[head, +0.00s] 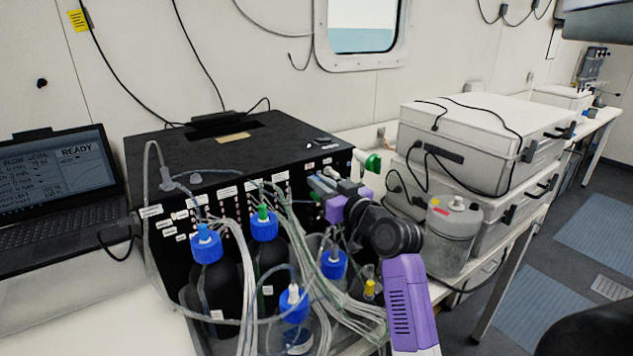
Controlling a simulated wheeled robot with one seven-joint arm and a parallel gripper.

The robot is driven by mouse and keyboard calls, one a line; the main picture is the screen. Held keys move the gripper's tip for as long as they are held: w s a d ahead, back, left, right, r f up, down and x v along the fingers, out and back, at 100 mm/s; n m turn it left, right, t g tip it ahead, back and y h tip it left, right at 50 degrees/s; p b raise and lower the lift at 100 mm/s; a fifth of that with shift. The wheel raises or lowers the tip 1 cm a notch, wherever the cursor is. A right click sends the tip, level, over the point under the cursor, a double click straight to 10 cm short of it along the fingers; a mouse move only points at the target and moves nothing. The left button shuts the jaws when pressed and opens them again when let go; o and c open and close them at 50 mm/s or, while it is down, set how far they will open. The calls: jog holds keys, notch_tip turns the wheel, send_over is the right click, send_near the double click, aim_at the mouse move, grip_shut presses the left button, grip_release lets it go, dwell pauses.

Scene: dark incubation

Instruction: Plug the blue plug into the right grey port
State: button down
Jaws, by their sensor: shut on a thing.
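My gripper (322,184) is on my purple and black arm, which reaches in from the lower right. Its grey fingers are shut at the right end of the front panel of the black instrument box (222,160). The blue plug is between the fingers and mostly hidden by them; I cannot make out its outline. The front panel carries rows of small pale, labelled fittings. The grey ports are too small to tell apart, and my gripper covers part of the panel's right end. I cannot tell whether the plug touches a port.
Blue-capped bottles (206,243) and bundled clear tubes (245,280) crowd the space before the box. A green-capped fitting (373,163) sticks out at the right. A lidded grey container (452,238) and stacked white cases (478,135) stand further right. A laptop (52,180) is at left.

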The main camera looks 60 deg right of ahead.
jog(key=shift+s+a+f, duration=0.1)
jog(key=shift+s, duration=0.1)
dwell(0.6)
jog(key=shift+b+v, duration=0.3)
jog(key=shift+v, duration=2.55)
notch_tip(320, 180, up, 14)
jog(key=s+a+p, duration=0.1)
jog(key=p, duration=0.9)
jog(key=shift+w+a+r+n+g+y, duration=0.85)
jog(key=shift+w+a+n+g+y, duration=2.15)
jog(key=shift+w, duration=3.6)
jog(key=shift+w+a+r+n+g+y, duration=0.85)
jog(key=shift+w+a+n+g+y, duration=0.8)
jog(key=shift+w+a+g, duration=3.85)
jog(key=shift+t, duration=0.9)
jog(key=shift+w+d+f+b, duration=0.2)
jog(key=shift+w+d+f, duration=0.25)
jog(key=shift+f, duration=0.6)
jog(key=shift+w+d+f+b, duration=0.15)
jog(key=shift+w+d+f, duration=0.15)
jog(key=shift+d+f, duration=0.5)
jog(key=shift+w+d+f+b, duration=0.2)
jog(key=shift+w+f, duration=0.15)
jog(key=shift+f, duration=0.9)
